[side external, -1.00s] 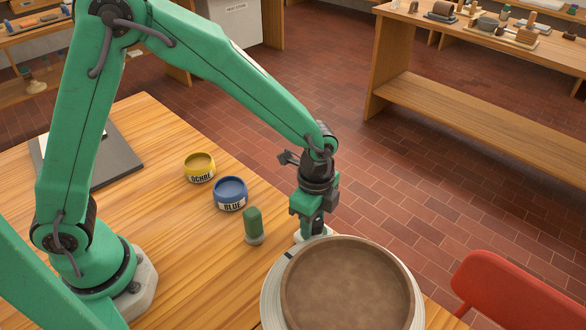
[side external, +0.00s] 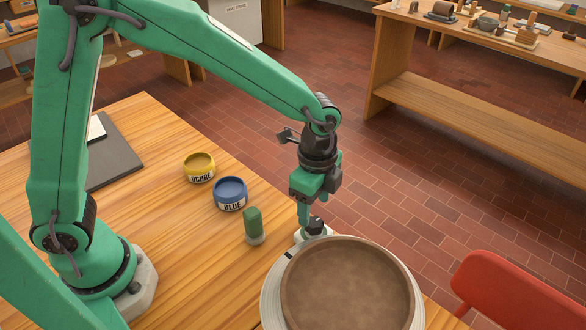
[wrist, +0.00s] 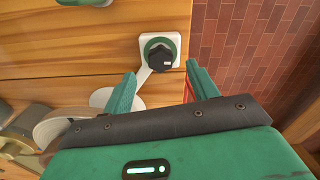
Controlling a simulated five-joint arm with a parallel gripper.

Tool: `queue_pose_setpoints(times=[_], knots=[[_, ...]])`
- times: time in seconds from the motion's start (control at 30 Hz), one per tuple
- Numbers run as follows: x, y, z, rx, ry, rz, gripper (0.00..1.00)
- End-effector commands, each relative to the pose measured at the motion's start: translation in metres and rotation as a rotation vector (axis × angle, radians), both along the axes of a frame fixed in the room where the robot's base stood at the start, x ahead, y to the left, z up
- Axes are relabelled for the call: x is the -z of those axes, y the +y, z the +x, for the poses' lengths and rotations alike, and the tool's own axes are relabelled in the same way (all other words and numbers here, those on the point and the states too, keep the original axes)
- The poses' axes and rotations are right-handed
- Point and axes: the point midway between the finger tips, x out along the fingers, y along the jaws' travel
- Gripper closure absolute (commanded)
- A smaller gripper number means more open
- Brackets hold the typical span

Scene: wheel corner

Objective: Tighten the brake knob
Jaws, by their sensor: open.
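The brake knob (wrist: 160,57) is black with a short white mark toward its right side. It sits over a green ring on a white square base in the wrist view. In the side view the knob (side external: 316,225) shows just beside the wheel, below my gripper (side external: 311,212). My gripper (wrist: 161,73) is open and empty, pointing down. In the wrist view its two green fingertips lie to the left and right, slightly below the knob in the picture. They appear to be above the knob and not around it; contact cannot be told.
A brown clay basin (side external: 347,250) on the pale wheel (side external: 272,302) stands close to the knob. A red chair (side external: 520,290) is at right.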

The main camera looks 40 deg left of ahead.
Motion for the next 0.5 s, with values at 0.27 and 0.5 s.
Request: queue_pose_setpoints(times=[0.27, 0.5], knots=[[-0.025, 0.0, 0.0, 0.001, -0.001, -0.001, 0.41], [-0.027, 0.0, 0.0, 0.001, 0.0, 0.0, 0.41]])
